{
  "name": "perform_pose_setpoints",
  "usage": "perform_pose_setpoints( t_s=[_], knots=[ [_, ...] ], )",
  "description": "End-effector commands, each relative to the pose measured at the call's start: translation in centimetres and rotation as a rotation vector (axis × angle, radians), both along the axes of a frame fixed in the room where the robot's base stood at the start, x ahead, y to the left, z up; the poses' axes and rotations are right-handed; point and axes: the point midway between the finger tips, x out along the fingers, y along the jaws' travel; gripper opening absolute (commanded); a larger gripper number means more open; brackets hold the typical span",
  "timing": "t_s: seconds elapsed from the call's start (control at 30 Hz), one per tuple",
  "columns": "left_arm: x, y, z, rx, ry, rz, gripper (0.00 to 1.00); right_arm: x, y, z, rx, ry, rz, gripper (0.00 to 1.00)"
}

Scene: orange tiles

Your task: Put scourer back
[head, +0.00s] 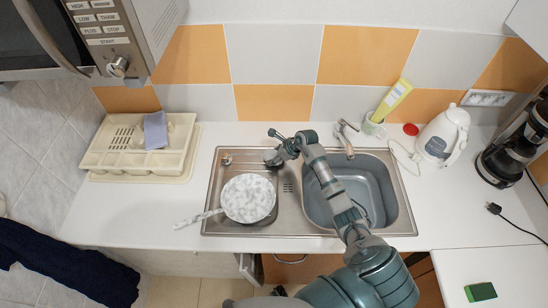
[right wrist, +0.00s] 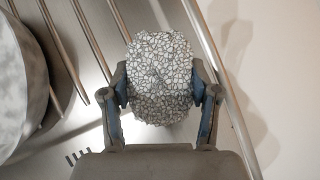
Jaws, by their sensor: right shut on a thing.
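The scourer (right wrist: 163,78) is a rounded grey-and-white lump with a net-like pattern. In the right wrist view it sits between the two fingers of my right gripper (right wrist: 163,98), which is shut on it. In the head view my right gripper (head: 274,156) reaches over the back of the steel sink unit (head: 213,190), above the ribbed drainboard and near its rear edge. The scourer is hard to make out there. I cannot tell whether it touches the steel. My left gripper is not in view.
A speckled pan (head: 249,198) stands on the drainboard, close in front of the gripper. The basin (head: 330,205) and tap (head: 346,135) are to the right. A dish rack (head: 105,160) with a cloth stands left. A kettle (head: 440,138), cup (head: 374,127) and green sponge (head: 480,292) are farther right.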

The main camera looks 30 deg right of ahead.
Motion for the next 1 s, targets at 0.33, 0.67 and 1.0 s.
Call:
perform_pose_setpoints(
  t_s=[0.33, 0.67, 1.0],
  knots=[
    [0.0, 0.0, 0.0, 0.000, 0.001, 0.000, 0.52, -0.6, -0.1, -1.1, -0.007, 0.027, 0.002, 0.86],
    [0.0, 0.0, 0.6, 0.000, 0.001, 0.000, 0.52, -0.6, -0.1, -0.2, -0.004, 0.023, 0.001, 0.86],
    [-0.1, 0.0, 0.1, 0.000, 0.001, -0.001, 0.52, -3.5, -2.3, 5.5, -0.013, 0.013, 0.002, 0.86]
  ],
)
